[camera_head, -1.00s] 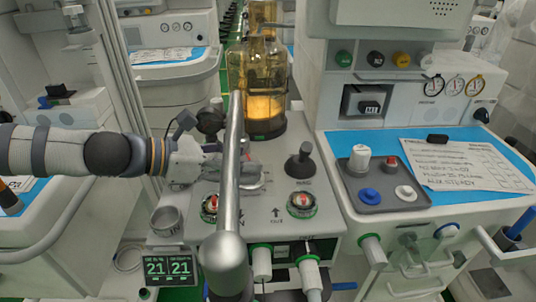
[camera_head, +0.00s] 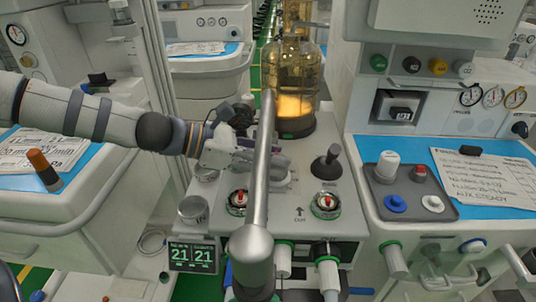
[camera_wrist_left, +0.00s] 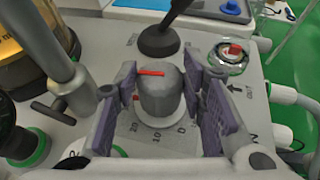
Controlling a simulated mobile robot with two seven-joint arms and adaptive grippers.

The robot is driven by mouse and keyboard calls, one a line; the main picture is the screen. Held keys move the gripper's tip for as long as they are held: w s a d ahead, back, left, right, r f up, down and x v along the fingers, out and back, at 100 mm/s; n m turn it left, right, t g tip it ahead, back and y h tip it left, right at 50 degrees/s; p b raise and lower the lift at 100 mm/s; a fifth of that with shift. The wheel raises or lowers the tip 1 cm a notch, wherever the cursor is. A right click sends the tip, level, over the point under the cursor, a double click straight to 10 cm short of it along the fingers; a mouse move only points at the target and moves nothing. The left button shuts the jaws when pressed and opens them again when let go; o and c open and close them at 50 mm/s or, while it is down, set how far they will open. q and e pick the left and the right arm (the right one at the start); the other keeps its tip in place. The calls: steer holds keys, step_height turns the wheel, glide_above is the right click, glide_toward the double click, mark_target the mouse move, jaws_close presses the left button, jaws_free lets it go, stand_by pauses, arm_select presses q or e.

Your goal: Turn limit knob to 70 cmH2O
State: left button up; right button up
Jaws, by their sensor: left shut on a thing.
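The limit knob (camera_wrist_left: 160,98) is a grey, round-topped knob on a pale base ring, seen in the left wrist view. A red line on its top points left in that view. Printed scale numbers show on the panel below it, partly hidden; the 70 mark cannot be made out. My left gripper (camera_head: 276,168) has its purple-grey pads on both sides of the knob and is shut on it. In the head view the gripper and a silver pole hide the knob. My right gripper is not in view.
The silver pole (camera_head: 261,170) with a ball end stands in front of the gripper. A black lever (camera_head: 326,163) and two red-centred, green-ringed dials (camera_head: 326,204) are close by on the panel. An amber canister (camera_head: 297,95) stands behind. A grey tray (camera_head: 411,206) is at right.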

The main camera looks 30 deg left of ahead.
arm_select(q)
steer(key=shift+w+a+f+m+g+h, duration=0.1)
steer(key=shift+w+m+g+h, duration=0.1)
steer(key=shift+m+g+h, duration=0.5)
steer(key=shift+m+g, duration=0.8)
steer(key=shift+g, duration=0.1)
steer(key=o, duration=1.2)
steer(key=shift+h, duration=0.3)
steer(key=v, duration=1.2)
steer(key=shift+s, duration=0.15)
